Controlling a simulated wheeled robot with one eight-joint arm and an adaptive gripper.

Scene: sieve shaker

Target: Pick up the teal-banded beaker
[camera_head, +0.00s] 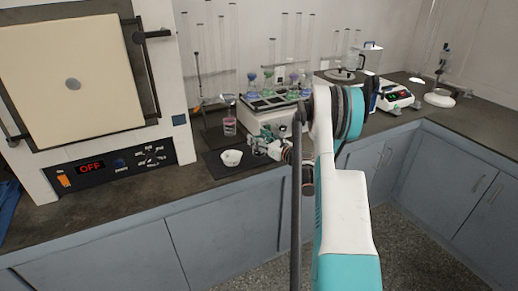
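My gripper (264,147) is at the end of my white and teal arm, low over the counter in front of the shaker. Its fingers are small and partly hidden, so I cannot tell if they are open or shut. A clear glass shape shows at the fingertips, too small to make out. A beaker with pink contents (230,125) stands upright on the dark mat, behind and left of my gripper, apart from it. I cannot make out a teal band on any beaker.
A white bowl (231,158) sits just left of my gripper. The shaker (272,122) carries several coloured flasks behind it. A large oven (72,85) stands at left, its display reading OFF. A balance (396,97) stands at right. Counter is free between oven and mat.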

